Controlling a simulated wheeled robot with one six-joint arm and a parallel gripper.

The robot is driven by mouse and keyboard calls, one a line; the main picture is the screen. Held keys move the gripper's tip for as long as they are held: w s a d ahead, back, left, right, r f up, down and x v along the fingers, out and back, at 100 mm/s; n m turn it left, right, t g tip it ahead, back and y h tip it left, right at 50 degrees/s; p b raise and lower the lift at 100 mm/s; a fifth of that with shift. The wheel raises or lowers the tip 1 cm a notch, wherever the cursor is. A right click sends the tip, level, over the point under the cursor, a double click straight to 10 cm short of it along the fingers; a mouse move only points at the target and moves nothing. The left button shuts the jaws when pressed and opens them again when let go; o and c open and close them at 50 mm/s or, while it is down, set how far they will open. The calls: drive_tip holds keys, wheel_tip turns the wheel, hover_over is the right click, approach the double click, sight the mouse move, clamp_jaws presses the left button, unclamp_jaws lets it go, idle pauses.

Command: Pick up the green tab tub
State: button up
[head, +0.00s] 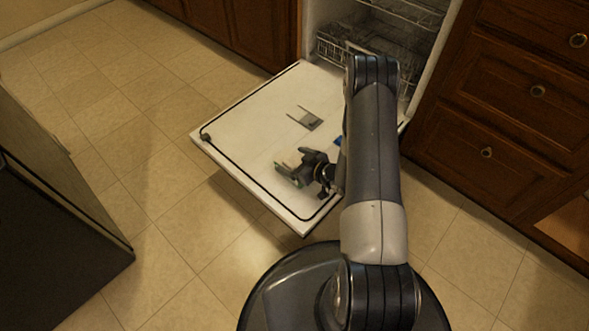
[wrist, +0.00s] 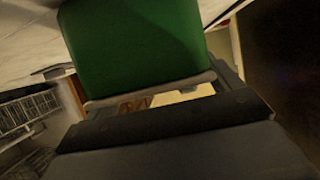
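The green tab tub fills the upper middle of the wrist view (wrist: 135,45), very close, with a pale rim along its lower edge. My gripper (head: 291,172) is over the lowered white dishwasher door in the head view, its fingers pointing left. Small bits of green show at its fingertips there; the rest of the tub is hidden by the gripper. In the wrist view, the dark gripper body crosses the bottom. The tub is right in front of it, but finger contact on both sides is not clear.
The open dishwasher door (head: 250,110) slopes out over the tiled floor, with a dispenser hatch (head: 306,118) in it. A small blue item (head: 338,141) shows beside my arm. A rack (head: 335,50) is inside the dishwasher.

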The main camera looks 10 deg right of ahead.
drive_tip(key=c, duration=0.8)
